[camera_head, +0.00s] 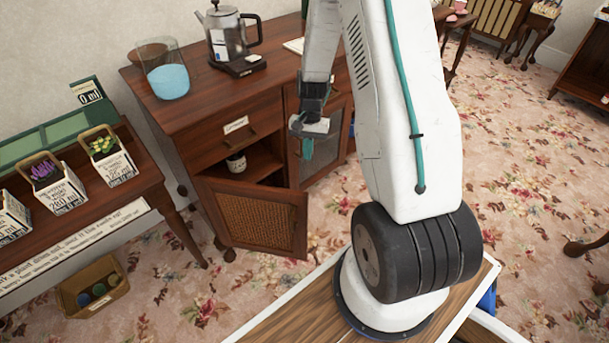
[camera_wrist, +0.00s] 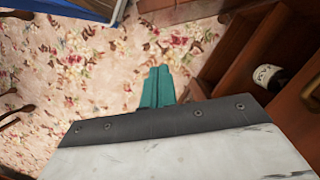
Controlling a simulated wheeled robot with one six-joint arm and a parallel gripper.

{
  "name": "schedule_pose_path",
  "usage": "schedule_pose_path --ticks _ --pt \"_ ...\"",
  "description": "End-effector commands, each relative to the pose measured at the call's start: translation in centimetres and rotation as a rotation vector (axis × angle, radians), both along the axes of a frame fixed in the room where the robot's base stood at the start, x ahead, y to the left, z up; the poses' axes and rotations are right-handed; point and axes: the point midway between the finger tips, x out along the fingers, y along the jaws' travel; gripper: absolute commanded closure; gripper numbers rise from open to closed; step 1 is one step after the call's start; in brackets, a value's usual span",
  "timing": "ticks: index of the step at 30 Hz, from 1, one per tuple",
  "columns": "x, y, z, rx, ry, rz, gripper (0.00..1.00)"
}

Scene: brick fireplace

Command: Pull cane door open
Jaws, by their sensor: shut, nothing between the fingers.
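The cane door (camera_head: 255,218) is a wooden frame with a woven cane panel, on the left of the dark wood cabinet (camera_head: 185,135). It stands swung well out from the cabinet front, and the shelf space behind it shows. My gripper (camera_head: 307,148), with teal fingers, is in front of the cabinet, to the right of and above the door's free edge. It looks apart from the door. In the wrist view its fingers (camera_wrist: 157,88) are together and empty, over the carpet. The open compartment shows at the right of the wrist view.
A kettle (camera_head: 228,40) and a glass jar with blue contents (camera_head: 168,82) stand on the cabinet top. A plant table (camera_head: 85,195) is to the left. Patterned carpet (camera_head: 175,270) lies clear before the door.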

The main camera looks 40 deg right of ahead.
Motion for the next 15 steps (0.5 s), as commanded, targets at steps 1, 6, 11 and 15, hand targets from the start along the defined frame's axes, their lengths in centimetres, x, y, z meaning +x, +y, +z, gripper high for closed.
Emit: schedule_pose_path --ticks 1,6,11,15 --pt "-0.1 0.1 -0.6 0.002 0.003 -0.001 1.0" --pt "-0.6 0.7 -3.2 0.002 0.004 0.003 1.0" --pt "-1.2 1.4 -6.7 0.002 0.005 0.002 1.0" --pt "-1.6 1.9 -9.4 0.002 0.004 0.001 1.0"
